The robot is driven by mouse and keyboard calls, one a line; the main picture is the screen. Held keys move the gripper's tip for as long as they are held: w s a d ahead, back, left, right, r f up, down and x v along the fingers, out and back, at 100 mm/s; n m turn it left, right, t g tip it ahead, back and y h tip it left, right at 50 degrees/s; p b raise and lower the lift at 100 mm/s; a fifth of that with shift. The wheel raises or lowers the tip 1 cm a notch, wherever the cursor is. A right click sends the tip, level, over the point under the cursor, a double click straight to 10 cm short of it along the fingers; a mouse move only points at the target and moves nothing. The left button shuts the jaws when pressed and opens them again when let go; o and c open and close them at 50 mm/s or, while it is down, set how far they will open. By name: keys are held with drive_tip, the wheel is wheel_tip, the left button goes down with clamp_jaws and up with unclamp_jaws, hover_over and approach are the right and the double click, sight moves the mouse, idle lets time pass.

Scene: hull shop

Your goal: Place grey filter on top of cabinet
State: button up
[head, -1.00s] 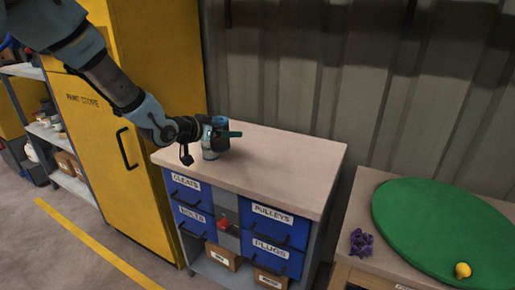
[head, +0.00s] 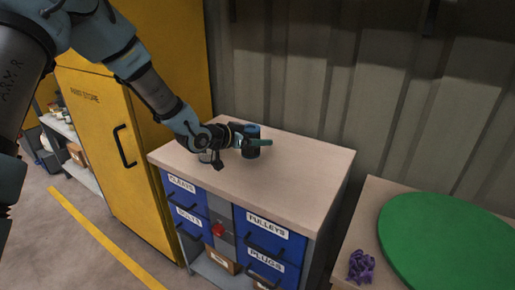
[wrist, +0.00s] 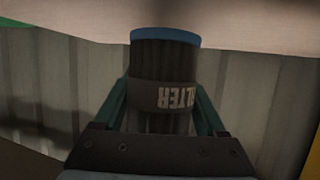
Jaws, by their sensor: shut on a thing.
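The grey filter (wrist: 165,68) is a dark ribbed cylinder with a blue end and a label band. My gripper (wrist: 160,105) is shut on it, with a green finger on each side. In the head view, the filter (head: 252,141) is upright at my gripper (head: 254,142), over the back part of the wooden top of the drawer cabinet (head: 285,178). I cannot tell whether its lower end touches the top.
At right, a bench holds a green disc (head: 450,235) and a purple item (head: 361,266). The cabinet top's right side is clear.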

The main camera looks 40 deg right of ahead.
sight(257, 148)
drive_tip(key=shift+f, duration=1.8)
drive_tip(key=shift+f, duration=0.1)
drive_tip(key=o, duration=1.4)
